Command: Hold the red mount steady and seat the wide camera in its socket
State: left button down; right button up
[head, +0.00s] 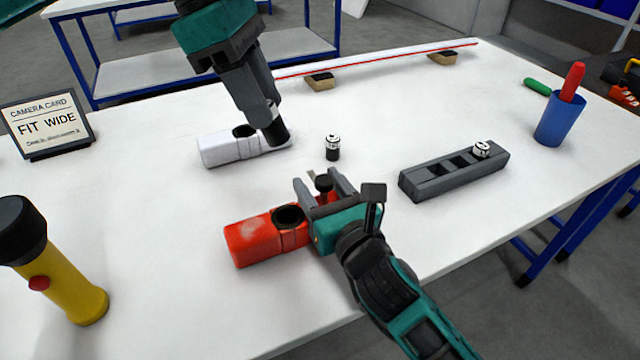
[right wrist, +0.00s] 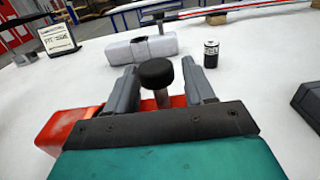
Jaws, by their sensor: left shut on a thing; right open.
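The red mount (head: 252,243) lies on the table with an empty dark round socket (head: 288,217) and a black knob on a post (right wrist: 155,73). My right gripper (head: 326,187) is open, its fingers on either side of that knob without visibly closing on it. My left gripper (head: 276,132) is shut at the right end of a white mount (head: 219,150), whose socket looks empty. One small black-and-white camera (head: 333,147) stands on the table between the mounts. Another camera (head: 481,150) sits in the grey rack (head: 430,186). I cannot read which one is wide.
A card (head: 47,125) reads "FIT WIDE". A yellow torch (head: 62,275) stands at the left front. A blue cup (head: 553,122) holds a red-handled tool, with a green one beside it. A red-striped rail (head: 385,57) rests on blocks behind. The front right table is clear.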

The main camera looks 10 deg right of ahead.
jog(key=shift+w, duration=0.1)
jog(key=shift+c, duration=0.3)
grip_shut()
